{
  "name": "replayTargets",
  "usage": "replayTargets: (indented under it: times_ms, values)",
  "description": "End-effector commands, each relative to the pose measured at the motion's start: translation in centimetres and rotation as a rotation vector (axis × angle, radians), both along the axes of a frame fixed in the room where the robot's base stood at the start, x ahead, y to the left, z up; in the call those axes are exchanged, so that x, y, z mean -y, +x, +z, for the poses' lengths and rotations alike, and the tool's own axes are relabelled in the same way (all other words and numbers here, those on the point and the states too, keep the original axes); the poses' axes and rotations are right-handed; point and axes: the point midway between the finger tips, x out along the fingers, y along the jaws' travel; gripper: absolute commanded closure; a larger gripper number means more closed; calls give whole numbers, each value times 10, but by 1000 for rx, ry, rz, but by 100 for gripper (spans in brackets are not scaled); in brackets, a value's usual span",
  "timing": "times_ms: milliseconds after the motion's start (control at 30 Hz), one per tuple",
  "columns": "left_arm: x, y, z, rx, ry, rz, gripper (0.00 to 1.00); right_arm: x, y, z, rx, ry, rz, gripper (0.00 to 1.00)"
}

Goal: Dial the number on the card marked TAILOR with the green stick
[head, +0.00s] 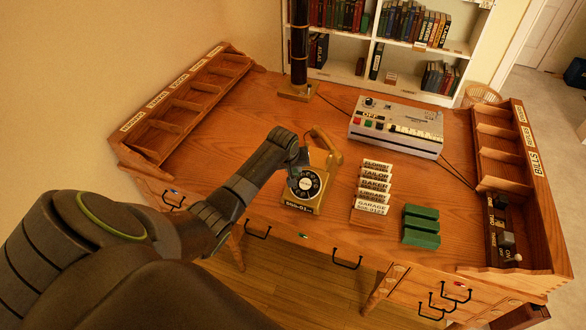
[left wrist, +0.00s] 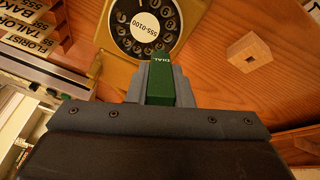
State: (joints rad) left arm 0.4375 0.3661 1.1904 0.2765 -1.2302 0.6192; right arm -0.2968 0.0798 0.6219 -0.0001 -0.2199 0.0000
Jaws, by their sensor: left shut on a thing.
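A yellow rotary telephone (head: 323,160) with a black dial (head: 306,184) stands mid-desk; its dial also shows in the left wrist view (left wrist: 146,22), the centre label reading 555-0100. My left gripper (head: 299,158) is shut on the green stick (left wrist: 161,82), which is marked DIAL. The stick's end appears by the dial's rim; I cannot tell whether it touches. The TAILOR card (head: 376,174) stands in a wooden rack between FLORIST and BAKER, right of the phone; its number is too small to read. It also shows in the left wrist view (left wrist: 22,38). My right gripper is not seen.
A wooden block with a square hole (left wrist: 250,58) sits beside the phone. Wooden organisers (head: 185,100) line the desk's sides.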

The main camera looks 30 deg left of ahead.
Motion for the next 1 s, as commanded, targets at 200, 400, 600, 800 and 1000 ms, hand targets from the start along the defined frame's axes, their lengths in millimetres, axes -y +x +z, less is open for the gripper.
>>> replayTargets:
  times_ms: [200,400,600,800,1000]
  values:
    - [-1,5,-10,2,1,-1,100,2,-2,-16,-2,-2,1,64]
    - [-1,5,-9,1,0,-1,100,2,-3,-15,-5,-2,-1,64]
    - [-1,4,-9,0,0,-1,100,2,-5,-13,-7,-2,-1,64]
    - [-1,5,-10,0,0,-1,100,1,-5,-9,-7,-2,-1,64]
    - [-1,5,-11,0,0,-1,100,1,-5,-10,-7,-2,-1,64]
